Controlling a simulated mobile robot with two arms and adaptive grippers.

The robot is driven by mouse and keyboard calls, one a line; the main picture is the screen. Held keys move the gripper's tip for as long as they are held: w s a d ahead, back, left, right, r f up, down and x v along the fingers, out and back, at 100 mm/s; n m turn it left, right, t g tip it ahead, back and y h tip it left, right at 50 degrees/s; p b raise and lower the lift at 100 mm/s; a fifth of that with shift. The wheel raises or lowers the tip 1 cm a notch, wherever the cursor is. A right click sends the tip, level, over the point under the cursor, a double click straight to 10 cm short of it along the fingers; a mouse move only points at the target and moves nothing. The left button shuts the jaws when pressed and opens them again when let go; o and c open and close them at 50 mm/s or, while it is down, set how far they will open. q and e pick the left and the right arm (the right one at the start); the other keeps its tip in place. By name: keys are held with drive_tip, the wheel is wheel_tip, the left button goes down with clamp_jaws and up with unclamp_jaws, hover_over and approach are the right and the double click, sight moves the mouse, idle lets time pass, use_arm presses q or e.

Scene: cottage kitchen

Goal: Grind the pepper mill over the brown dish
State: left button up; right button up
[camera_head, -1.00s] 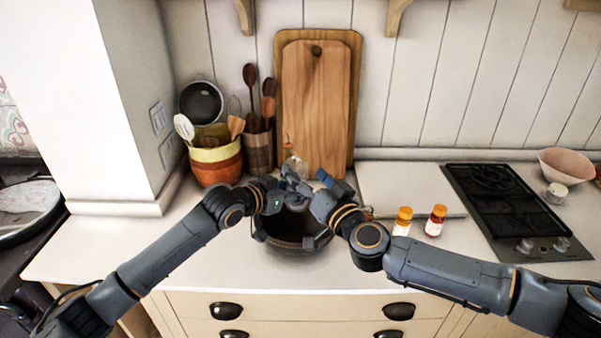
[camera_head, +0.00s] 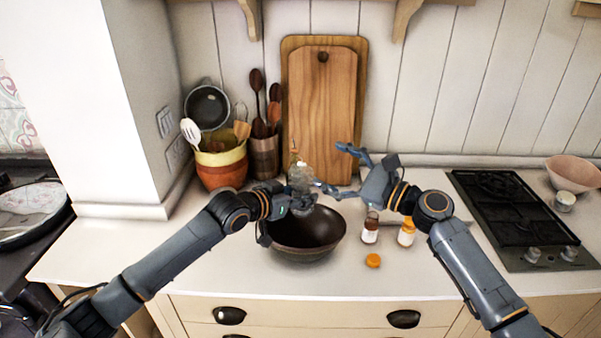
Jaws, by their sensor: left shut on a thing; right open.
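The brown dish (camera_head: 285,250), a dark round bowl, sits on the counter in the middle. My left gripper (camera_head: 303,202) is shut above its back left rim. The pepper mill (camera_head: 301,176), which looks clear and greyish, stands up from this gripper, roughly upright; its lower part is hidden by the fingers. My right gripper (camera_head: 338,170) is open and empty, with its fingers spread toward the left. It is just right of the mill and apart from its upper part; whether the lower finger touches my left gripper is unclear.
An open jar (camera_head: 370,234) and an orange-capped jar (camera_head: 406,238) stand right of the dish; a loose orange lid (camera_head: 373,261) lies in front. Cutting boards (camera_head: 322,110) lean behind. A utensil pot (camera_head: 222,172) is left, a hob (camera_head: 520,215) right.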

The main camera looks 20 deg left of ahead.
sight(300, 173)
drive_tip(key=d+f+m+g, duration=0.2)
drive_tip(key=d+f+m, duration=0.1)
drive_tip(key=f+m, duration=0.25)
drive_tip(key=x, duration=1.1)
drive_tip(key=shift+s+a+r, duration=0.2)
drive_tip(key=shift+r, duration=0.05)
